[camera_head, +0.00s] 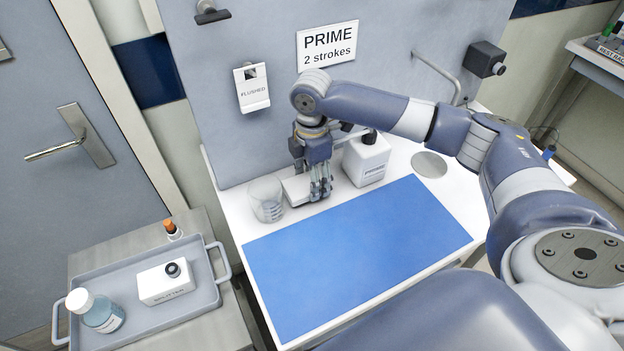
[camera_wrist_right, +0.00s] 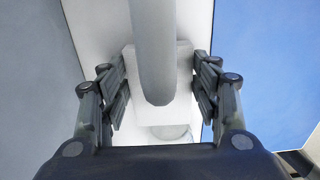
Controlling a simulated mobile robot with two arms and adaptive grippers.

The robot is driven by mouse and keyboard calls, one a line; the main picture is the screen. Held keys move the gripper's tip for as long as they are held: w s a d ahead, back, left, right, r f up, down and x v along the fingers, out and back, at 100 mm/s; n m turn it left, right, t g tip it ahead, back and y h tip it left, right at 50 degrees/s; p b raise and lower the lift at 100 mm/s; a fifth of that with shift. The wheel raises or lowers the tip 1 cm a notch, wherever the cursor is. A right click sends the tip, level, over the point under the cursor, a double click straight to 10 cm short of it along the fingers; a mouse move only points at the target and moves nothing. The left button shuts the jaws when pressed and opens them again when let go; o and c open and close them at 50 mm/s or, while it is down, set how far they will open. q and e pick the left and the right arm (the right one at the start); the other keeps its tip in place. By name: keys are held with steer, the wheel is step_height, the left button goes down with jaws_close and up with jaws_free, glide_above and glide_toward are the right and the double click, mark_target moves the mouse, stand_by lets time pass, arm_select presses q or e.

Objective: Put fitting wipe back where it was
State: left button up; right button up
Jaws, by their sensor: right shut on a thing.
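My right gripper (camera_head: 320,190) reaches down to the white counter behind the blue mat. It is shut on a small white block-like thing (camera_head: 296,190), which I take to be the fitting wipe; no label on it is legible. In the right wrist view the fingers of the right gripper (camera_wrist_right: 160,80) stand on both sides of the white block (camera_wrist_right: 186,65). A pale round-ended tube crosses in front of the block and hides its middle. I cannot tell whether the block touches the counter. My left gripper is not in view.
A clear beaker (camera_head: 266,200) stands just left of the held block. A white dispenser box (camera_head: 366,160) stands close on the right. The blue mat (camera_head: 355,250) is bare. A grey tray (camera_head: 205,293) at lower left holds a bottle (camera_head: 100,314) and a white box (camera_head: 165,285).

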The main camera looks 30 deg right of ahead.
steer(key=shift+f, duration=0.85)
steer(key=shift+f, duration=0.1)
steer(key=o, duration=1.1)
steer(key=shift+c, duration=0.2)
step_height(320, 180, up, 12)
steer(key=b, duration=0.2)
steer(key=shift+w, duration=0.1)
